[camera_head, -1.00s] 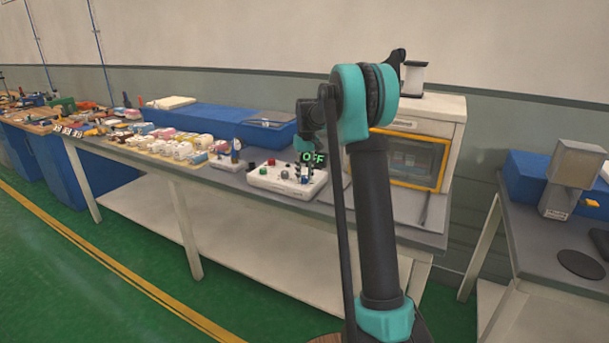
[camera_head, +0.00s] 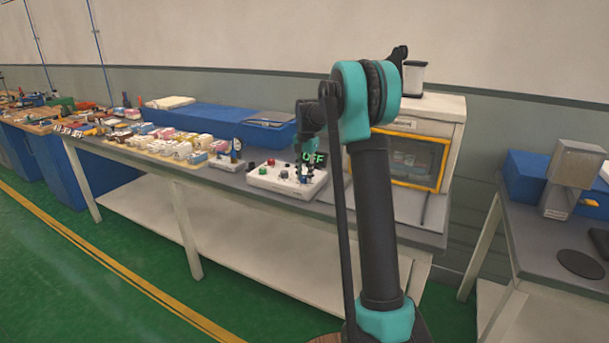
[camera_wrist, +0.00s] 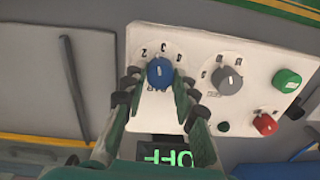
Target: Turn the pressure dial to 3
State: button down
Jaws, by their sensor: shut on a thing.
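The white control panel (camera_head: 262,182) stands on the long table in the head view, and it fills the middle of the wrist view (camera_wrist: 200,45). The blue dial (camera_wrist: 160,71) sits on it with printed numbers around it. My gripper (camera_wrist: 161,82) is shut on the blue dial, with one finger on each side. A grey knob (camera_wrist: 228,80) is to the right of it. In the head view my gripper is small and partly hides the panel.
A green button (camera_wrist: 286,80) and a red button (camera_wrist: 265,124) are on the panel's right side. A machine with a yellow-framed window (camera_head: 410,158) stands right of the panel. Several small blocks and a blue case (camera_head: 210,119) lie on the table to the left.

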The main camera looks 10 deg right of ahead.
jog(key=shift+m, duration=1.6)
jog(key=c, duration=1.2)
grip_release()
jog(key=shift+r, duration=0.15)
jog(key=r, duration=1.1)
jog(key=shift+s+d+r, duration=0.15)
jog(key=shift+s+r, duration=0.05)
jog(key=shift+r, duration=0.15)
jog(key=shift+s, duration=0.1)
